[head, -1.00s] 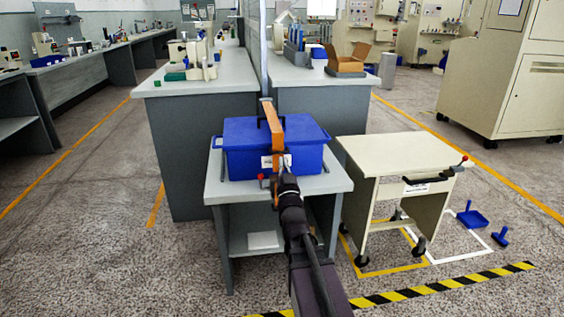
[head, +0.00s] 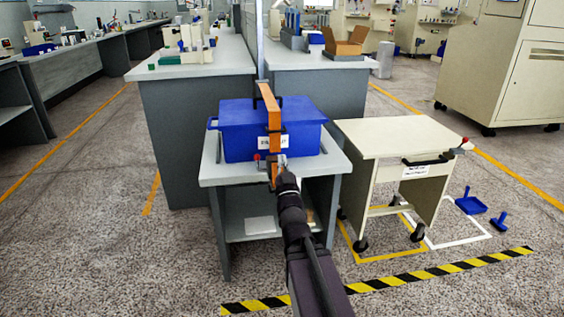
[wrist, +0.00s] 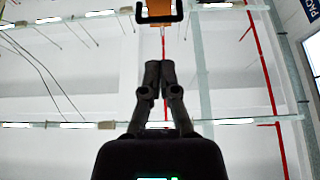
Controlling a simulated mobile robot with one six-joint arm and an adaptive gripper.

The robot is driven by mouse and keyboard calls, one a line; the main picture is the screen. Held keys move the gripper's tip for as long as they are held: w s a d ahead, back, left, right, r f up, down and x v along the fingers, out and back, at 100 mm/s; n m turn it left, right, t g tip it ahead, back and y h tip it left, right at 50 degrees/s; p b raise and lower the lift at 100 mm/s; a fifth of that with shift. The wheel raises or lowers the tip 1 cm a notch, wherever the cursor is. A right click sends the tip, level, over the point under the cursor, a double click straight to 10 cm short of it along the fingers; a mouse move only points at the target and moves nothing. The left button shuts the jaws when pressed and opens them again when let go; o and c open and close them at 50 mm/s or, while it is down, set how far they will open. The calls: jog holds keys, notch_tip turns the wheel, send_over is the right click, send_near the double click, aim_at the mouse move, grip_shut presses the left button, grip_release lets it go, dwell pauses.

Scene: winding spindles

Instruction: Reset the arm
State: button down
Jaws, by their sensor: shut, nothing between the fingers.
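My gripper (wrist: 163,78) is shut and empty in the wrist view. Its two dark fingers meet and point towards the ceiling. In the head view my dark arm rises from the bottom edge, and its end overlaps the front of a small grey table (head: 215,175). A blue lidded bin (head: 240,148) with a white label stands on that table. An upright orange piece (head: 273,118) with a black handle shows in front of the bin. Orange with a black handle (wrist: 160,10) also shows past the fingertips. I cannot tell whether it touches my gripper.
A cream cart (head: 390,135) on casters stands right of the grey table. Grey benches (head: 190,75) with equipment lie behind. Yellow-black tape (head: 440,272) crosses the front. The floor at left is clear.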

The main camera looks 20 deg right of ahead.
dwell(0.4)
jog(key=a+f+n+g+y+p, duration=0.1)
jog(key=a+f+g+y+p, duration=0.1)
jog(key=a+f+g, duration=0.4)
jog(key=a+f+n+g+y+p, duration=0.1)
jog(key=a+f+g+y+p, duration=0.2)
jog(key=f+g, duration=0.45)
jog(key=s+a+f+n+g+y+p, duration=0.1)
jog(key=s+a+f+g+p, duration=0.1)
jog(key=s+a+g, duration=0.4)
jog(key=s+a+f+g+p, duration=0.2)
jog(key=s+f+g, duration=0.1)
jog(key=s, duration=0.6)
notch_tip(320, 180, up, 38)
jog(key=p, duration=3.7)
jog(key=shift+w+d+f, duration=0.15)
jog(key=shift+f, duration=0.05)
